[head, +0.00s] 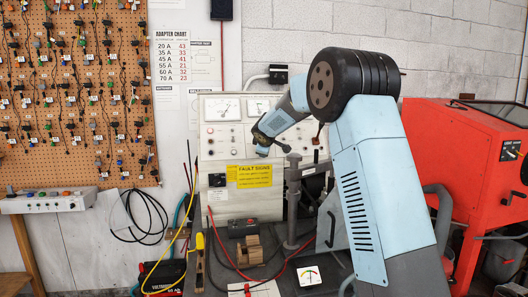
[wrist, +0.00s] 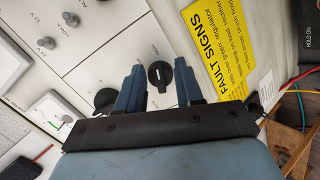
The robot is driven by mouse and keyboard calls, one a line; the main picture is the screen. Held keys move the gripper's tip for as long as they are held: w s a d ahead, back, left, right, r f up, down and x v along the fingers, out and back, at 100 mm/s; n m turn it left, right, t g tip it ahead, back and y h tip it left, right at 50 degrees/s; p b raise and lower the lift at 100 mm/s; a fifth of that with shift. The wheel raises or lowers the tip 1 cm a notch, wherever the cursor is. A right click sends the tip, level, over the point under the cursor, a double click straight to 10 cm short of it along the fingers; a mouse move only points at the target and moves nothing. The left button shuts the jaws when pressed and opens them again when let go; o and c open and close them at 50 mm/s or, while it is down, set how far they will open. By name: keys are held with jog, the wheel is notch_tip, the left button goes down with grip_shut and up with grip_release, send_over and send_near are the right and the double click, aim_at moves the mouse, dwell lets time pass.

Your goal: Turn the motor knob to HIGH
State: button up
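A black round knob (wrist: 160,75) with a pale pointer mark sits on the white tester panel (wrist: 85,62) in the wrist view. My gripper (wrist: 159,83) is open, with one blue-grey finger on each side of this knob and a gap at both sides. I cannot tell whether the fingertips reach down past its rim. A second black knob (wrist: 104,99) lies left of the left finger. No readable label shows which knob is the motor knob. In the head view my gripper (head: 263,148) is at the front of the tester panel (head: 222,150) and hides the knobs.
A yellow FAULT SIGNS label (head: 250,176) is just below my gripper; it is right of the fingers in the wrist view. A grey vise-like stand (head: 293,200) rises close to my gripper's right.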

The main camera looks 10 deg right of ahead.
jog(key=shift+s+r, duration=0.1)
jog(key=v, duration=1.3)
jog(key=shift+s, duration=0.2)
